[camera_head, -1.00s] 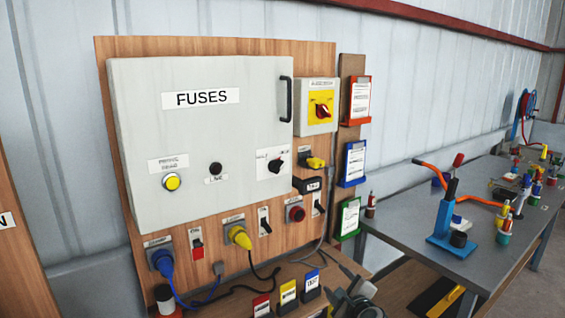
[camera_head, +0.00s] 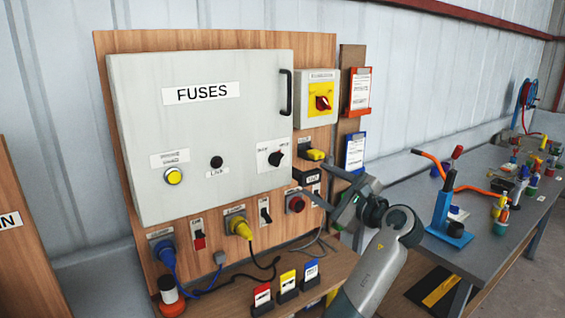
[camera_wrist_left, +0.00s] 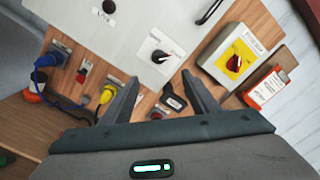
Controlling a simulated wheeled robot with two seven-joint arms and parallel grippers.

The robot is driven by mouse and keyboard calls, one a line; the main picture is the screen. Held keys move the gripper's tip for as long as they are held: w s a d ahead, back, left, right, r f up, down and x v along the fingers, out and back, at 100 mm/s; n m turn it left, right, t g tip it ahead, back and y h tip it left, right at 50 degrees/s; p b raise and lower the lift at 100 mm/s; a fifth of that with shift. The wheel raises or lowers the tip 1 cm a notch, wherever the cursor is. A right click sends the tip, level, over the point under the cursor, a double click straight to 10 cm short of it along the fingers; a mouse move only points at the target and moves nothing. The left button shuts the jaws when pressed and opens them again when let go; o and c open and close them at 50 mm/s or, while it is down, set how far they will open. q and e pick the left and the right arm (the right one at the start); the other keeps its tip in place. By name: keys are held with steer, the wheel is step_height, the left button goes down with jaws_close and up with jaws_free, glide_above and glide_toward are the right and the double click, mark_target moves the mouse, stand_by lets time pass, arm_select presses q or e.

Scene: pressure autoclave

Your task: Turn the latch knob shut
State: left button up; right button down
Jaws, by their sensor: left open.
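The latch knob (camera_head: 276,158) is a small black knob on a white plate at the lower right of the grey FUSES box door (camera_head: 150,110). The small lettering above it is too blurred to read. In the left wrist view the knob (camera_wrist_left: 159,56) is ahead of the fingers, with a light mark toward its right. My left gripper (camera_head: 316,178) is open and empty, to the right of and a little below the knob in the head view. In the wrist view its two fingers (camera_wrist_left: 160,77) stand apart, and nothing is between them touching. My right gripper is not in view.
A black door handle (camera_head: 286,93) is above the knob. Yellow (camera_head: 241,230) and blue (camera_head: 164,255) plugs with cables are below. A grey bench (camera_head: 480,220) stands at right.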

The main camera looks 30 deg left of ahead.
mark_target(280, 161)
arm_select(q)
steer(key=p+x, duration=0.6)
steer(key=x, duration=1)
steer(key=shift+r+p, duration=0.15)
steer(key=shift+p, duration=0.25)
steer(key=shift+w+a, duration=0.25)
steer(key=shift+a, duration=0.35)
steer(key=c, duration=1.1)
steer(key=shift+o, duration=0.2)
steer(key=shift+f, duration=0.2)
